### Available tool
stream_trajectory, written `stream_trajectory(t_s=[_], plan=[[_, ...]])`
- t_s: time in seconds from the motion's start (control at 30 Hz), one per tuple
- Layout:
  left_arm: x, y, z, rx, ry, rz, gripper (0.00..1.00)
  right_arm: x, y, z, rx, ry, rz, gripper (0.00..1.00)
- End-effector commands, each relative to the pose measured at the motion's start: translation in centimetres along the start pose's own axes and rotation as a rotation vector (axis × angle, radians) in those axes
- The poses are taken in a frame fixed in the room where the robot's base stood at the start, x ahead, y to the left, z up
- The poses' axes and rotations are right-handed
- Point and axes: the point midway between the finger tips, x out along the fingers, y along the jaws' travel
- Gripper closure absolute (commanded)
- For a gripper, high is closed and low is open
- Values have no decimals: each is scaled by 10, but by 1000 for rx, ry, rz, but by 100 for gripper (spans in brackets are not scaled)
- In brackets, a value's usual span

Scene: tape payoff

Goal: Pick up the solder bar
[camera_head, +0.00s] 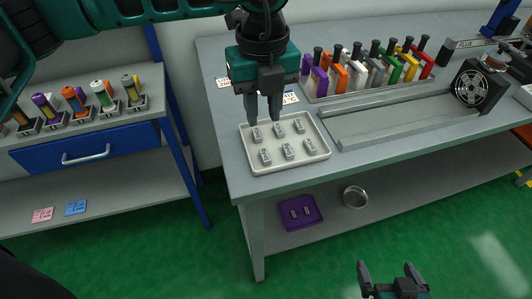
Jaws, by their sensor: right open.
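A white tray (289,167) on the grey workbench holds several small grey metal blocks, such as one at the front left (265,157) and one at the back middle (278,130). I cannot tell which thing in view is the solder bar. My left gripper (263,120) points down over the tray's back left part. Its fingers are apart, with nothing seen between them. One finger comes close to the back left block (257,135); I cannot tell whether they touch. My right gripper (386,267) is open and empty at the bottom edge, in front of the workbench.
A row of coloured holders (361,73) stands at the back of the workbench. A long grey rail (375,118) and a black fan (470,87) are to the right. A purple tray (301,218) and round tin (355,197) sit on the lower shelf. A side bench (150,136) holds spools.

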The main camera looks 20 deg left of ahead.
Motion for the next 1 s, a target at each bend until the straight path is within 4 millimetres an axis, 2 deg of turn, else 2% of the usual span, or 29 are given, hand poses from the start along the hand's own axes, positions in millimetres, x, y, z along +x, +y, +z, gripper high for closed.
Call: stream_trajectory(t_s=[0.03,0.2,0.47,0.7,0.8,1.0], plan=[[12,1,-1,1,3,3,70,0,0,1,0,-1,0,0],[42,0,-1,3,5,1,70,0,0,1,1,-3,-1,0],[62,-2,-1,4,5,-2,70,0,-1,1,1,-4,-2,0],[98,-4,2,3,6,-1,70,-1,-1,0,0,-1,-2,0],[106,-4,2,3,5,-1,70,-1,-1,0,0,0,-2,0],[108,-4,2,4,5,-3,70,-1,-1,0,0,0,-2,0]])
